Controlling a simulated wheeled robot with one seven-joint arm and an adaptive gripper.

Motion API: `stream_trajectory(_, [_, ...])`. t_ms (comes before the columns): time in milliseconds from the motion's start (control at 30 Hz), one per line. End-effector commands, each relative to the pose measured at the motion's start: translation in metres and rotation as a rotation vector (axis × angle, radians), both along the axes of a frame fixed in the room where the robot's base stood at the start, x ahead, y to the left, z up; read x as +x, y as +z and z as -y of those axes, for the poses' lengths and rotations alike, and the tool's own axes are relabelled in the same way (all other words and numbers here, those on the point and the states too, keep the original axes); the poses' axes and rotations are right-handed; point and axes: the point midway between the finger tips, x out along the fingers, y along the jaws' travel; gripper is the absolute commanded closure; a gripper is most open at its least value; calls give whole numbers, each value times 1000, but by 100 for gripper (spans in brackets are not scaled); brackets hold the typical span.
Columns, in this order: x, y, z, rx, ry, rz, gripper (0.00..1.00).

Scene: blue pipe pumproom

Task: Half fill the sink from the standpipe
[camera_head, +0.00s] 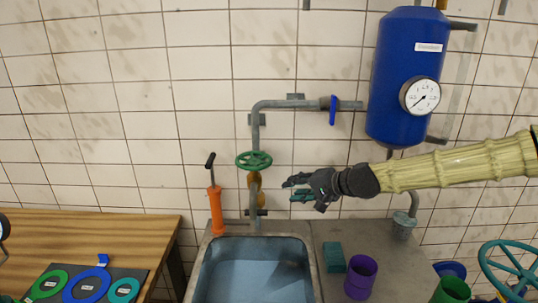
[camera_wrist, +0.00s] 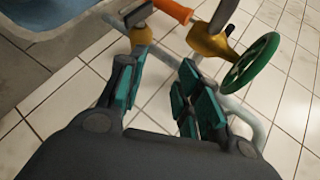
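The sink (camera_head: 203,285) is a metal-rimmed basin at bottom centre with pale blue inside; I cannot tell for sure whether that is water or how deep. Its corner shows in the wrist view (camera_wrist: 50,22). The grey standpipe (camera_head: 255,135) rises behind it, with a green handwheel (camera_head: 254,161) and a brass valve body (camera_head: 255,185). In the wrist view the handwheel (camera_wrist: 250,62) is at right and the brass body (camera_wrist: 210,42) at top. My gripper (camera_head: 287,190) is open and empty, right of and slightly below the handwheel, apparently not touching it. It also shows in the wrist view (camera_wrist: 165,70).
An orange hand pump (camera_head: 215,208) stands at the sink's back left. A teal block (camera_head: 334,257) and purple cup (camera_head: 361,277) are on the counter at right. A blue tank (camera_head: 405,75) with a gauge (camera_head: 420,96) hangs above. A wooden table (camera_head: 90,235) with coloured rings is left.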

Motion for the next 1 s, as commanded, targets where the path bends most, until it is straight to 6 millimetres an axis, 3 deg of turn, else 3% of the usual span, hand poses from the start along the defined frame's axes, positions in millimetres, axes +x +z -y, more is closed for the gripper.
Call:
stream_trajectory(300, [15, 53, 8, 208, 261, 39, 66])
stream_trajectory(500, [21, 82, 18, 311, 336, 115, 66])
stream_trajectory(767, [25, 88, 9, 332, 352, 132, 66])
stream_trajectory(1000, [36, 84, -23, 331, 352, 132, 66])
